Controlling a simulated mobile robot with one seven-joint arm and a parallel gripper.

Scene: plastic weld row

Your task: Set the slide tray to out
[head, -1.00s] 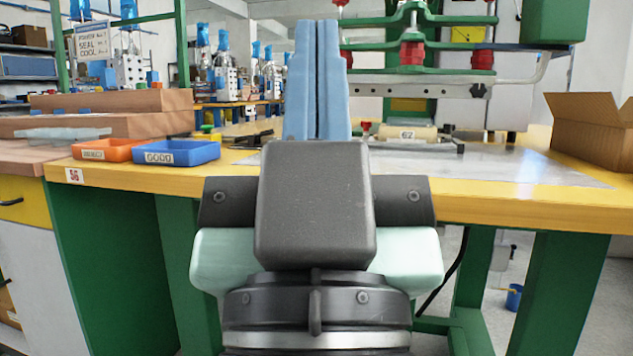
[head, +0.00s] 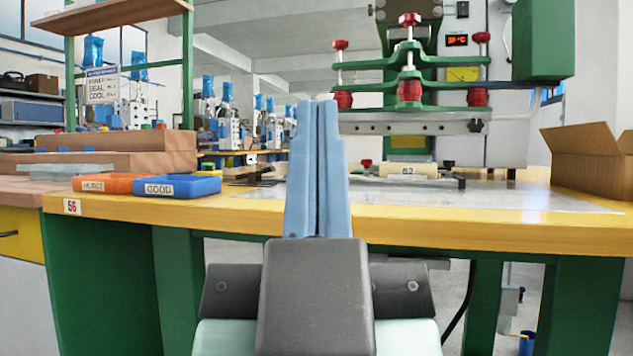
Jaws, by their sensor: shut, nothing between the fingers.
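The welding press (head: 410,92), green with red knobs, stands at the back of the yellow-edged bench. Below it, a low grey metal piece (head: 436,184), which may be the slide tray, lies on the bench with a cream block labelled 62 (head: 408,170). I cannot tell its slide position; my gripper partly blocks the view to its left. My gripper (head: 318,104) points forward, its two blue fingers shut together and empty. It is in front of the bench, left of the press in the picture, and appears apart from the tray.
A blue GOOD bin (head: 178,186) and an orange bin (head: 103,183) sit on the bench's left. An open cardboard box (head: 592,165) stands at the right. The yellow bench edge (head: 490,235) crosses in front. The bench top between bins and box is mostly clear.

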